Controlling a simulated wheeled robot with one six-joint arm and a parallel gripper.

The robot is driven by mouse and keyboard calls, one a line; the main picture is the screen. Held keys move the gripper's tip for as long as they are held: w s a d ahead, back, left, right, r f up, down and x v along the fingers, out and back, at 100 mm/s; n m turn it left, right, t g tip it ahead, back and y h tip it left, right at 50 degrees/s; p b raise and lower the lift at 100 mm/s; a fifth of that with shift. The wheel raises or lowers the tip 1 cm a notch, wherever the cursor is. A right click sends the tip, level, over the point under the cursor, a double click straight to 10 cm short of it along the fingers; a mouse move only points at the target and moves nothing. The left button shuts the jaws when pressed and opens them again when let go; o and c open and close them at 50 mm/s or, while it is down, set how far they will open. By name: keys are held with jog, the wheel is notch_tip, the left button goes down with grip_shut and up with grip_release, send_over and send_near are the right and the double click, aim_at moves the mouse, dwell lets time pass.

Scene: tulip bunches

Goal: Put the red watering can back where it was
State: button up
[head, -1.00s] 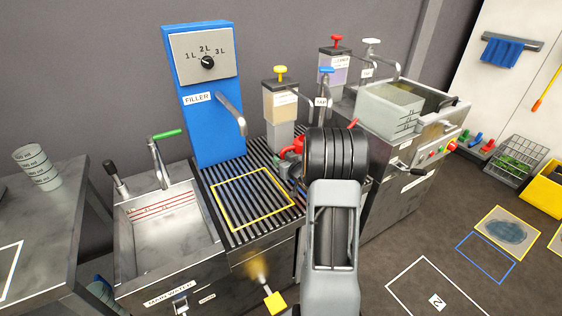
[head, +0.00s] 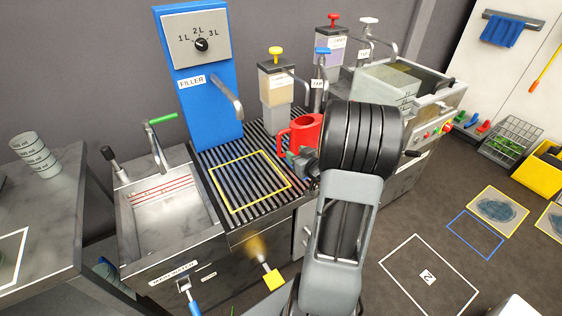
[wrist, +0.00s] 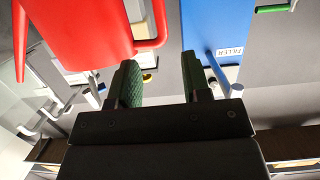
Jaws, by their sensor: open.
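The red watering can (head: 306,131) stands upright on the dark slatted grate (head: 225,172), right of the yellow outlined square. Its lower right is hidden behind my arm in the head view. In the head view my gripper (head: 297,160) is low beside the can, partly hidden by my wrist. I cannot tell whether it touches the can.
The blue filler (head: 203,110) stands behind the grate. A sink (head: 170,215) with a green-handled tap is on the left. Dispensers (head: 276,85) stand behind the can. A basin unit (head: 420,95) is at right. A white floor square marked 2 (head: 426,277) is empty.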

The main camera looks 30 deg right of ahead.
jog(key=s+a+r+g, duration=0.1)
jog(key=s+a+g, duration=0.3)
jog(key=a, duration=0.4)
jog(key=s+a+r+g, duration=0.2)
jog(key=s+a+g, duration=0.2)
jog(key=a, duration=0.4)
jog(key=s+a+r+g+y, duration=0.1)
jog(key=s+a+r+g, duration=0.1)
jog(key=s+a+g, duration=0.2)
jog(key=s+a, duration=0.2)
jog(key=a, duration=0.2)
jog(key=shift+s+a+n+g, duration=0.15)
jog(key=shift+s+n+g, duration=0.15)
jog(key=shift+g, duration=0.1)
jog(key=shift+r, duration=0.1)
jog(key=shift+w+r, duration=0.1)
